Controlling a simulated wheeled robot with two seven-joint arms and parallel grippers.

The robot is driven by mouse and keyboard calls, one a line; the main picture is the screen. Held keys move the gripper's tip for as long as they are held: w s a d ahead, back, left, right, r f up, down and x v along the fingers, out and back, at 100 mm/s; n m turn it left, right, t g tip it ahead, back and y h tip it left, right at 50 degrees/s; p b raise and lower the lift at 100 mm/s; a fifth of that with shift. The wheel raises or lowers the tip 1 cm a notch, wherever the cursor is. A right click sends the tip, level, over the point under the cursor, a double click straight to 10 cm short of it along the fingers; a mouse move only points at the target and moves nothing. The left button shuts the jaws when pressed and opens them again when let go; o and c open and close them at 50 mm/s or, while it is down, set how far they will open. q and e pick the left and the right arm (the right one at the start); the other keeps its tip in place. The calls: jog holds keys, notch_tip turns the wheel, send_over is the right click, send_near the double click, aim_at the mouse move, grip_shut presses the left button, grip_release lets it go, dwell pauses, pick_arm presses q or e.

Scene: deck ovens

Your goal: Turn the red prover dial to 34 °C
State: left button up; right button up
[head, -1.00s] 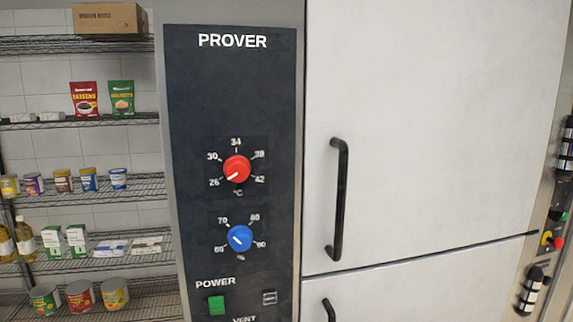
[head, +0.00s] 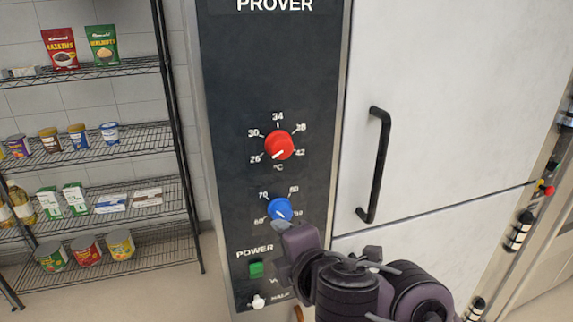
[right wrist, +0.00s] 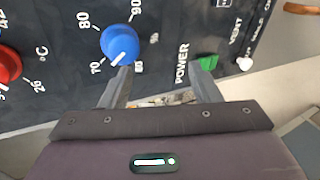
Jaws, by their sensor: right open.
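The red prover dial (head: 279,145) is on the dark control panel (head: 230,100). Its white pointer aims lower left, by the 26 mark; 34 is printed at its top. In the right wrist view the red dial (right wrist: 8,66) is cut off by the left edge. My right gripper (head: 281,250) is in front of the panel below the red dial. In the right wrist view its two fingers (right wrist: 163,80) are apart and empty, one by the blue dial (right wrist: 119,44), the other by the green power switch (right wrist: 208,62). My left gripper is not in view.
The blue dial (head: 279,208) sits between the red dial and my right gripper. A long black door handle (head: 376,165) stands out from the white door to the right. A wire shelf (head: 110,140) with groceries is at the left. The space before the red dial is clear.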

notch_tip(320, 180, up, 10)
jog(key=s+n+t, duration=0.2)
jog(key=n+t, duration=0.1)
jog(key=n, duration=0.6)
jog(key=n+t, duration=0.2)
jog(key=n, duration=0.5)
send_near(283, 151)
jog(key=shift+y, duration=0.3)
jog(key=b+x, duration=0.2)
jog(key=x, duration=0.1)
jog(key=b+x, duration=0.3)
jog(key=x, duration=0.1)
jog(key=shift+w+d+f, duration=0.1)
jog(key=shift+w+d, duration=0.1)
jog(key=shift+w+a, duration=0.25)
jog(key=shift+w, duration=0.4)
jog(key=c, duration=1)
jog(key=shift+m+b, duration=0.3)
